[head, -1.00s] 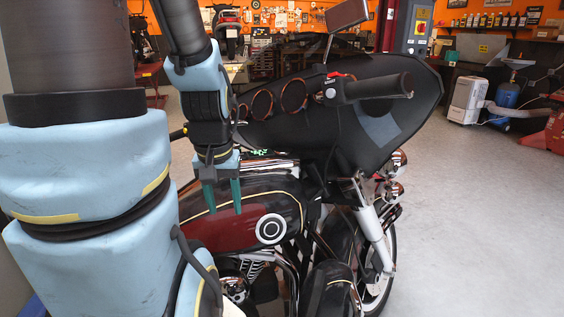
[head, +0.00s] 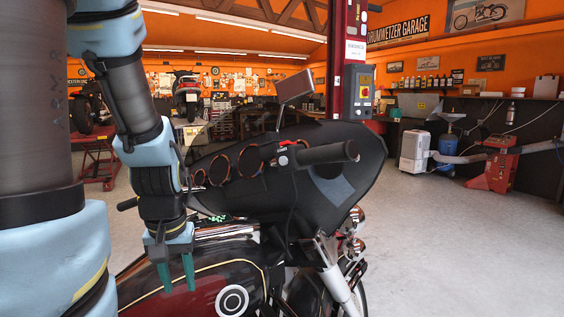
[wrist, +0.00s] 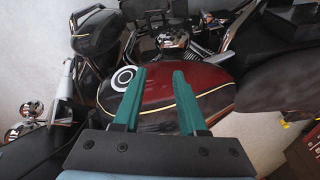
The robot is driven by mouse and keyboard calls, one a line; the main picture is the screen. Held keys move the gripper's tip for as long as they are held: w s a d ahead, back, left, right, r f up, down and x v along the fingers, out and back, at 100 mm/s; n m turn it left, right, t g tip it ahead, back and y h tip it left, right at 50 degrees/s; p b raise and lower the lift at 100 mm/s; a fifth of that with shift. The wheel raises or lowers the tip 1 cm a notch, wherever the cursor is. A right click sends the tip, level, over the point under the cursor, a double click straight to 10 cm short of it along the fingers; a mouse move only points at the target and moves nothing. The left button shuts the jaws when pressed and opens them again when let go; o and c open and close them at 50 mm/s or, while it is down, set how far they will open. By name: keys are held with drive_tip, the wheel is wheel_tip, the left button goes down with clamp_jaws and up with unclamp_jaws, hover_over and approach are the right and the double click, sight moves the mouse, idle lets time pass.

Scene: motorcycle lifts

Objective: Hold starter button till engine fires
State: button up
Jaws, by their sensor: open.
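The motorcycle's near handlebar grip (head: 328,153) is black and sticks out to the right in the head view. A dark switch housing (head: 284,157) sits at its inner end, with a red switch (head: 289,142) on top and a small pale mark. I cannot single out the starter button. My gripper (head: 177,280) points down with green fingers apart and empty, left of and below the housing. In the wrist view, my gripper (wrist: 161,75) is over the dark red tank (wrist: 190,90); the handlebar switches cannot be made out there.
The black fairing (head: 345,190) with round gauges and a mirror (head: 294,86) surrounds the handlebar. A red lift post with a control box (head: 360,92) stands behind. Open floor (head: 460,240) lies to the right, before a red machine (head: 500,165).

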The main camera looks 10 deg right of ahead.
clamp_jaws()
idle(1.4)
